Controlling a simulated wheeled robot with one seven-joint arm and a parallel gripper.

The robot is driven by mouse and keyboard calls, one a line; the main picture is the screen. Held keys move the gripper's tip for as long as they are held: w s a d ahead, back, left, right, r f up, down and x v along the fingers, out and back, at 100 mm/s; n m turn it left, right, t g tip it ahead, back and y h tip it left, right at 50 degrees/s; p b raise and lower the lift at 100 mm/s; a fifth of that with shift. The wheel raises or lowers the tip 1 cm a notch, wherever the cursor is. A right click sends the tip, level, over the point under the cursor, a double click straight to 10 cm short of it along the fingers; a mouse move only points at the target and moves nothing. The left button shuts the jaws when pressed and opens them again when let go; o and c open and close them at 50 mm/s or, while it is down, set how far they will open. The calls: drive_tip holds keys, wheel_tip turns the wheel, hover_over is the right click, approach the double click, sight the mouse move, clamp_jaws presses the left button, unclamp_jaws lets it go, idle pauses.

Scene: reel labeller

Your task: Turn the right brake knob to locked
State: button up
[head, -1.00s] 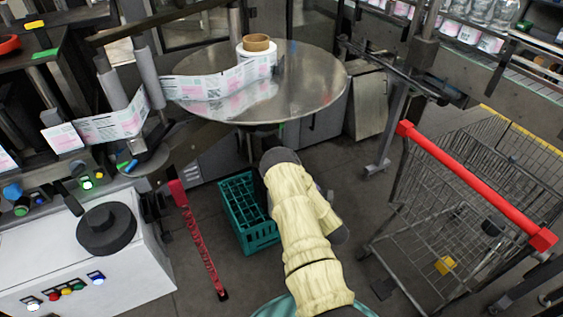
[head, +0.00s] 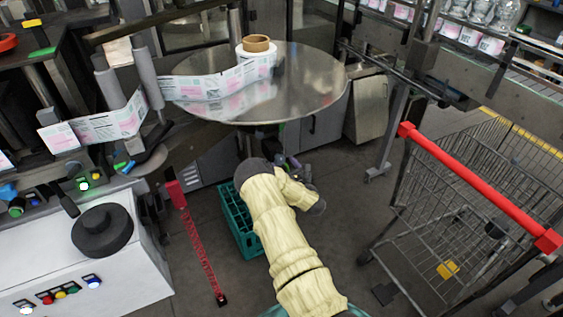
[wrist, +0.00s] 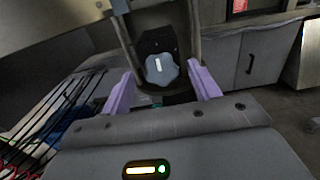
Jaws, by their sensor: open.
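In the wrist view a grey-blue lobed knob (wrist: 161,69) with a white pointer line sits on a dark plate, under the round metal table. The line stands nearly upright in that picture. My gripper (wrist: 160,84) is open, its two purple fingers on either side of the knob's lower edge in the picture, with a gap to it. I cannot tell the remaining depth to the knob. In the head view my gripper lies beyond my cream-covered arm, mostly hidden, and the knob is not visible there.
The round metal table (head: 300,90) bears a label reel (head: 258,62) above my arm. A teal crate (head: 237,225) stands on the floor beside my arm. A red-handled wire cart (head: 470,190) is at the right. A white control box (head: 60,260) is at the left.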

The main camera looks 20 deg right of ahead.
drive_tip(key=shift+w, duration=1.1)
drive_tip(key=c, duration=1)
drive_tip(key=shift+o, duration=0.2)
drive_tip(key=shift+a+f, duration=0.1)
